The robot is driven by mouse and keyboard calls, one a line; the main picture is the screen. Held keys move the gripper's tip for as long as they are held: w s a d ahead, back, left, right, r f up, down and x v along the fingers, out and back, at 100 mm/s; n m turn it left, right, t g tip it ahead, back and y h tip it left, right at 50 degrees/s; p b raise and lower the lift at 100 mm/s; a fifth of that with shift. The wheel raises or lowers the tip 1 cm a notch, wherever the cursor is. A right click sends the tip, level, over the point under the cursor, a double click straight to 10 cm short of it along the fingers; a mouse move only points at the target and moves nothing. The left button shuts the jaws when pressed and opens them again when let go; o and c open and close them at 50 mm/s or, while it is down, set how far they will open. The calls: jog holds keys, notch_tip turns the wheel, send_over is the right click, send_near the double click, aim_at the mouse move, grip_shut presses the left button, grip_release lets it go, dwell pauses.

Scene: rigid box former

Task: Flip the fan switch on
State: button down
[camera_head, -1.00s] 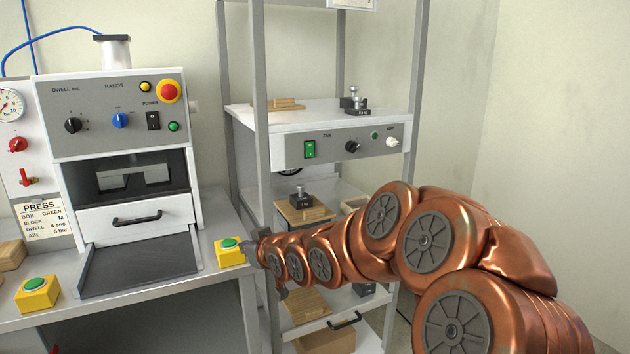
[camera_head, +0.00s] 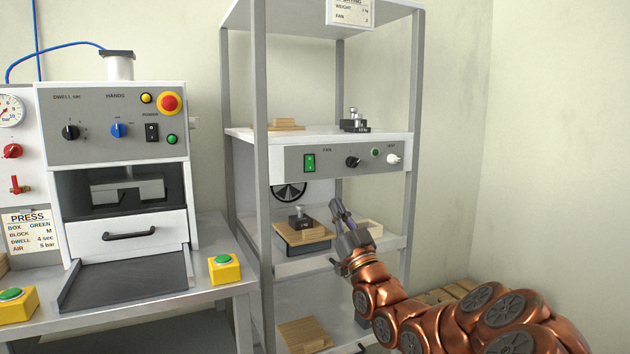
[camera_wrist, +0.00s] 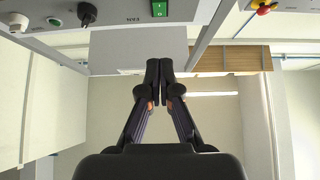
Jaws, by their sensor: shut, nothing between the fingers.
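The fan switch (camera_head: 309,162) is a green rocker on the left of the grey panel (camera_head: 285,165) on the shelf rack, under a label that appears to read FAN. It also shows in the wrist view (camera_wrist: 160,8) at the top edge, above the fingertips. My gripper (camera_head: 336,207) is shut and empty, below and a little right of the switch, apart from it, with its fingers pointing up. In the wrist view my gripper (camera_wrist: 165,65) has its fingertips together below the panel. Which way the rocker is tipped is too small to tell.
A black knob (camera_head: 353,162), a green lamp and a white knob (camera_head: 393,159) sit on the same panel. A rack post (camera_head: 263,120) stands left of the switch. Below are a fan grille (camera_head: 289,192) and a weight on a wooden block (camera_head: 303,231). The press (camera_head: 115,130) stands at left.

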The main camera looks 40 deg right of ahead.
aim_at(311, 165)
jog(key=shift+w+r, duration=0.1)
jog(key=x, duration=0.4)
jog(key=f+x, duration=0.1)
jog(key=x, duration=0.2)
jog(key=w+p+x, duration=0.1)
jog(key=x, duration=0.3)
jog(key=shift+w+d, duration=0.3)
jog(key=shift+d, duration=0.05)
jog(key=shift+w+d+f, duration=0.2)
jog(key=shift+w, duration=0.4)
